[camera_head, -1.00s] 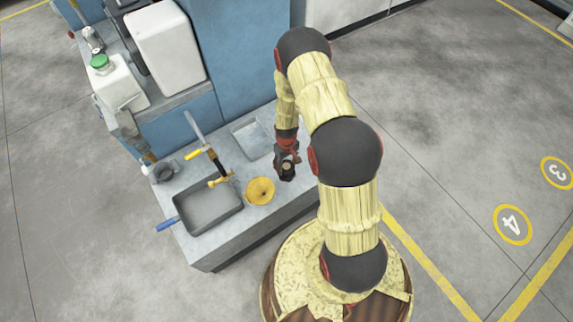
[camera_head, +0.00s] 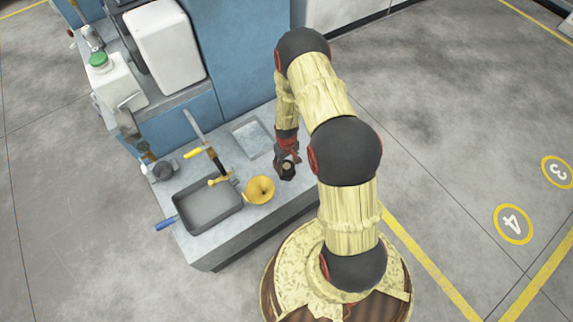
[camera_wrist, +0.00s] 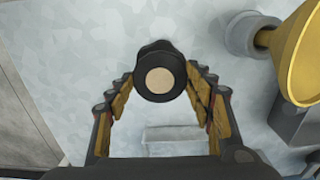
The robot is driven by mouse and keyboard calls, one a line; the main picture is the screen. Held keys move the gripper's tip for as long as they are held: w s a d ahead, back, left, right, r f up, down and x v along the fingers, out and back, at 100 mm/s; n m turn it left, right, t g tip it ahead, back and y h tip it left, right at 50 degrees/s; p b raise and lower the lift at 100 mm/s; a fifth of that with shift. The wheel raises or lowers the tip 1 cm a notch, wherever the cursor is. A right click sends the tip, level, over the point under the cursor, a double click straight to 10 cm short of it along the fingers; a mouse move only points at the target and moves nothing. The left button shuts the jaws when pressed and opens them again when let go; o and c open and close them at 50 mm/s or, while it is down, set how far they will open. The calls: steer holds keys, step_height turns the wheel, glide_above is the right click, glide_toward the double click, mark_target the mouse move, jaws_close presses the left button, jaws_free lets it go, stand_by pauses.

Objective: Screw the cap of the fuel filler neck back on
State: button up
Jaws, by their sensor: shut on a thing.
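My gripper (camera_wrist: 160,92) points down over the right part of the grey bench top. It is shut on a dark round cap (camera_wrist: 160,78) with a pale disc on its face; this cap also shows below the wrist in the head view (camera_head: 287,172). A wider dark part shows just behind the cap in the wrist view. I cannot tell whether it is the filler neck under the cap, or whether cap and neck touch. My fingers flank the cap on both sides.
A grey pan (camera_head: 207,205), a yellow-handled tool (camera_head: 192,153) and a shallow recess (camera_head: 251,139) share the bench. A blue cabinet (camera_head: 236,55) rises behind.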

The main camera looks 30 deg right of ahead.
steer(key=m, duration=0.4)
steer(key=shift+m, duration=0.6)
steer(key=m, duration=0.3)
steer(key=shift+m, duration=1.1)
steer(key=shift+m, duration=0.9)
steer(key=m, duration=0.3)
steer(key=shift+m, duration=0.3)
